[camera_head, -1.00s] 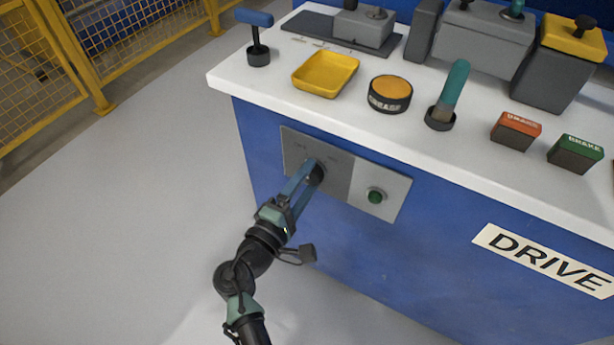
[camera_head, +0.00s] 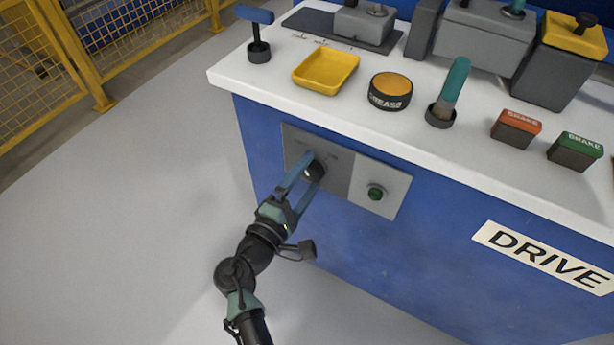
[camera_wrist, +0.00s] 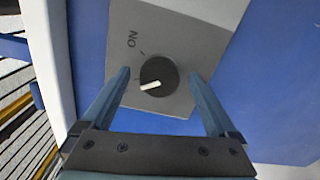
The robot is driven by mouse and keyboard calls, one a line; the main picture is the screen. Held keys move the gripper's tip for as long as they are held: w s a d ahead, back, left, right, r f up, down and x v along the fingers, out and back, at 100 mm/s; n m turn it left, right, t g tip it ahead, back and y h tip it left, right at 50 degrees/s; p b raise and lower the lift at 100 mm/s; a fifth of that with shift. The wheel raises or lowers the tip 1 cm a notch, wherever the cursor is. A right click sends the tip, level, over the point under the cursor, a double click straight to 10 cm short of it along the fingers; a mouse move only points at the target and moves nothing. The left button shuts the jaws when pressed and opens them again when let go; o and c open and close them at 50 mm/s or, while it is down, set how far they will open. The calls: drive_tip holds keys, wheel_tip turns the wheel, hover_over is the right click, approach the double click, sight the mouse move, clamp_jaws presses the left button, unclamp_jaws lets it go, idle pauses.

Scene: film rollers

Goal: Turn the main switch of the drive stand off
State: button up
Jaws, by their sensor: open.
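The main switch is a round black knob (camera_wrist: 158,77) with a white pointer, on a grey plate (camera_wrist: 190,30) on the blue front of the drive stand. In the wrist view the pointer aims left and slightly down, away from the tick beside the "ON" lettering. An OFF label is not readable there. The knob (camera_head: 315,170) also shows in the head view, at the plate's left part. My gripper (camera_wrist: 160,74) is open, with one finger on each side of the knob and visible gaps between. Whether the fingertips reach past the knob's face is unclear.
A green button (camera_head: 376,193) sits right of the knob. The white worktop (camera_head: 275,85) overhangs above, carrying a yellow tray (camera_head: 325,72), a round tin (camera_head: 390,91), a teal lever (camera_head: 452,90) and brake blocks. The floor (camera_head: 130,220) to the left is clear, with yellow fencing (camera_head: 85,60) beyond.

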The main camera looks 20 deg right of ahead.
drive_tip(key=p+v, duration=0.3)
drive_tip(key=v, duration=1)
drive_tip(key=shift+w, duration=0.1)
drive_tip(key=w+r+m+t+y, duration=0.1)
drive_tip(key=w+r+m+y, duration=0.35)
drive_tip(key=w+r, duration=0.5)
wheel_tip(320, 180, up, 20)
drive_tip(key=w+a+m+t+y, duration=0.2)
drive_tip(key=a+m+t+y, duration=0.1)
drive_tip(key=m+t, duration=0.15)
drive_tip(key=s+a+r+t+y, duration=0.15)
drive_tip(key=s+r+t, duration=0.3)
drive_tip(key=r, duration=0.45)
drive_tip(key=s+r+t+y, duration=0.3)
drive_tip(key=s+r, duration=0.3)
drive_tip(key=r, duration=0.3)
drive_tip(key=s+a+r+t+y, duration=0.1)
drive_tip(key=s+r+t+y, duration=0.15)
drive_tip(key=s+r, duration=0.45)
wheel_tip(320, 180, up, 36)
drive_tip(key=w+p, duration=0.2)
drive_tip(key=p, duration=3.1)
drive_tip(key=shift+a+r+m+t+p, duration=0.15)
drive_tip(key=shift+r+m+t+p, duration=0.15)
drive_tip(key=shift+t, duration=0.15)
